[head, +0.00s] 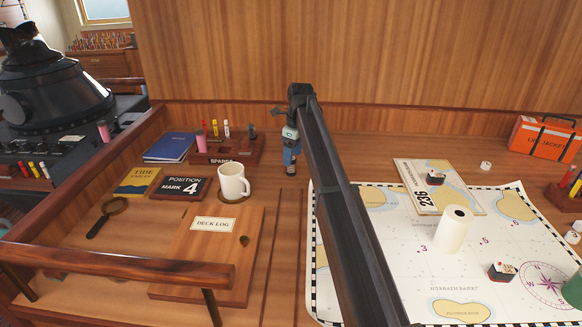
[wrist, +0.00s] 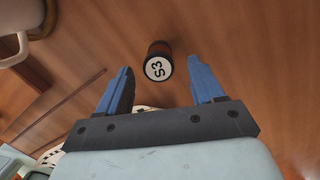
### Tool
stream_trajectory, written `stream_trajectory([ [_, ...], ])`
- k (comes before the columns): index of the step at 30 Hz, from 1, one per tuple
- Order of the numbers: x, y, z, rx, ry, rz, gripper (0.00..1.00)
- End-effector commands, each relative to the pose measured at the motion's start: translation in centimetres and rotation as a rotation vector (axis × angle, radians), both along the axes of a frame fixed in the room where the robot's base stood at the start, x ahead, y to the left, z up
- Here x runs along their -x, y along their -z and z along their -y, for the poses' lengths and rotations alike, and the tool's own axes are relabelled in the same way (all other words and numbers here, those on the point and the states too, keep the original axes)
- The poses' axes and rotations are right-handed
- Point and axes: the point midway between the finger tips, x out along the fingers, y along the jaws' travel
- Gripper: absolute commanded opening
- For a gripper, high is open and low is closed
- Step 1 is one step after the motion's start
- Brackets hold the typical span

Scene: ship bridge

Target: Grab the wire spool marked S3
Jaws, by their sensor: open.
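The wire spool marked S3 (wrist: 158,62) is a small dark cylinder with a white round label on its end. It stands on the wooden desk in the wrist view, with its label facing the camera.
A white mug (head: 233,182) stands left of my gripper, with a wooden rack marked SPARES (head: 222,155) behind it. A chart (head: 385,262) covers the right of the desk, with a white roll (head: 454,230) on it. A wooden panel (head: 400,60) rises behind the desk.

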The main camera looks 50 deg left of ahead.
Motion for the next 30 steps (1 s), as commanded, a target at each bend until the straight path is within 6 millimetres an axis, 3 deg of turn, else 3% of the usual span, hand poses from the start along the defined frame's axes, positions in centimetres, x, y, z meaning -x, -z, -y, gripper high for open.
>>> stream_trajectory([
  [12, 0.4, 4.6, -0.4, 0.0, -0.001, 0.0, 0.67],
  [20, 0.4, 4.8, -0.5, 0.0, -0.001, 0.0, 0.66],
  [30, 0.4, 4.8, -0.4, 0.0, -0.001, 0.0, 0.34],
])
